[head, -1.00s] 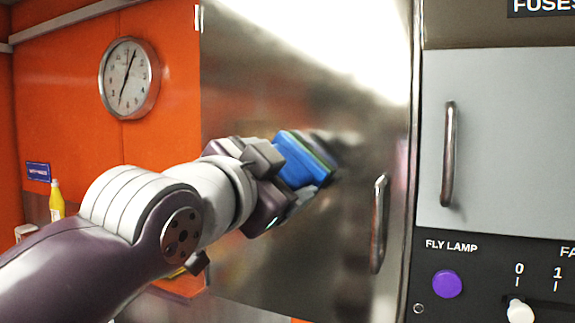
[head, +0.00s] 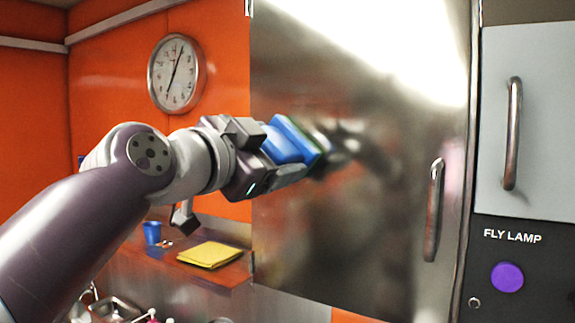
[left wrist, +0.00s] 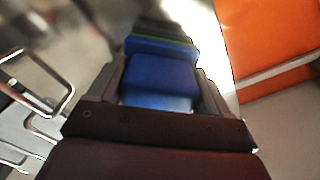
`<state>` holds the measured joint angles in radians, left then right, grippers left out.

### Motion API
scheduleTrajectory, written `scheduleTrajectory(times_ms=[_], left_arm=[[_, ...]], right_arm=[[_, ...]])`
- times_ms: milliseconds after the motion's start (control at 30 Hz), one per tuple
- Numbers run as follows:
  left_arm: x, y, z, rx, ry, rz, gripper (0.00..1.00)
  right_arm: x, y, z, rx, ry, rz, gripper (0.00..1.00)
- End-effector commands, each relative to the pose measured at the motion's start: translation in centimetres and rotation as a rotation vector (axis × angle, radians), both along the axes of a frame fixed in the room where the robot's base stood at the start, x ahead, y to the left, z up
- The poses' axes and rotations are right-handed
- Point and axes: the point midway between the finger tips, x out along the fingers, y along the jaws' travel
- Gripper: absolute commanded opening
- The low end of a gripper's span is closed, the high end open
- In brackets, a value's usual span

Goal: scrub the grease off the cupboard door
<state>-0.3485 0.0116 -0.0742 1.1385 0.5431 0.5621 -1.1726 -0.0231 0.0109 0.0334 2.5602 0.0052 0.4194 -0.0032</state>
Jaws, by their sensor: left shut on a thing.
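The cupboard door (head: 400,230) is a shiny metal panel with a vertical bar handle (head: 433,210) near its right edge. A dull, brownish smeared area shows on its middle, mixed with reflections, so I cannot tell grease from reflection. My left gripper (head: 268,165) is shut on a blue scrubber (head: 290,142) with a dark green face. The green face is against or very close to the left part of the door. In the left wrist view the blue scrubber (left wrist: 160,82) sits between both fingers. My right gripper is not in view.
A grey cupboard (head: 530,130) with a handle is at the right, above a dark panel with a purple button (head: 507,277). A wall clock (head: 175,73) hangs at the left. A shelf below holds a yellow cloth (head: 210,254) and a blue cup (head: 152,233).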

Motion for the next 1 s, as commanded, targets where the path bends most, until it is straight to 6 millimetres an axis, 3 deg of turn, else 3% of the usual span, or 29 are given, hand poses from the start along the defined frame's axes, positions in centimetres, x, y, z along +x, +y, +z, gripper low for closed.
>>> scheduleTrajectory(times_ms=[200, 533, 1000], left_arm=[[0.6, 0.9, 0.1, 0.000, -0.001, 0.001, 0.40], [0.6, 0.8, 2.9, -0.001, -0.001, 0.000, 0.40], [-1.8, -2.1, 2.7, -0.001, -0.002, -0.001, 0.40]], right_arm=[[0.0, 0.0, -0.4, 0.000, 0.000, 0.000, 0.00], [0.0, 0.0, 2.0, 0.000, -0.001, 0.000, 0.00], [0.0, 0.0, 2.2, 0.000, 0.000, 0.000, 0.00]])
